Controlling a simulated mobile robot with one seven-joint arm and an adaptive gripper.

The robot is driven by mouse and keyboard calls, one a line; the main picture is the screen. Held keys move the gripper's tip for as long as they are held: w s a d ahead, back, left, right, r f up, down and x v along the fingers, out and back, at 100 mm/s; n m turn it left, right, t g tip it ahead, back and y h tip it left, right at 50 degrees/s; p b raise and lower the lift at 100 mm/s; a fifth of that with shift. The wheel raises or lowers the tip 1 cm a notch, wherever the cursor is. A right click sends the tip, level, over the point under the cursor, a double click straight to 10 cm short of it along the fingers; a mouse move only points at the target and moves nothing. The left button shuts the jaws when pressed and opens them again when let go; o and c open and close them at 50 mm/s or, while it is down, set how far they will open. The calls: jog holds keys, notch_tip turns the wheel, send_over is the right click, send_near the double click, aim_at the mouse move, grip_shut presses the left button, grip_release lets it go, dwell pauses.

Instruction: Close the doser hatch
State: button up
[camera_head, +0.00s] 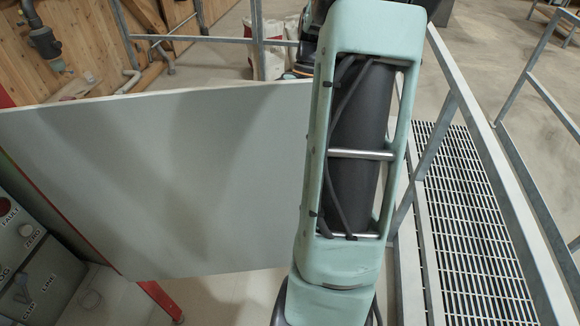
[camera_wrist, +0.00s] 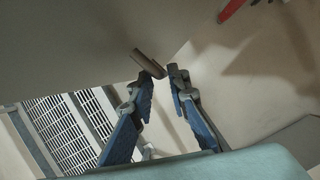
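The doser hatch (camera_head: 165,180) is a large flat grey panel, standing open across the left and middle of the head view. Its grey face also fills the upper left of the wrist view (camera_wrist: 70,45). A small brownish bar, seemingly its handle (camera_wrist: 147,63), sticks out at the panel's edge. My gripper (camera_wrist: 167,72) has two blue fingers, parted with a narrow gap between the tips. The left fingertip is close to the bar's lower end; I cannot tell whether they touch. The gripper is hidden in the head view, where my arm covers the panel's right end.
A control box (camera_head: 35,255) with labelled knobs stands at the lower left, beside a red frame post (camera_head: 160,300). A metal railing (camera_head: 490,150) and a grated walkway (camera_head: 465,230) run along the right. Bags (camera_head: 268,50) stand behind the panel.

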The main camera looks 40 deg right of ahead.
jog(key=shift+x, duration=1.65)
grip_shut()
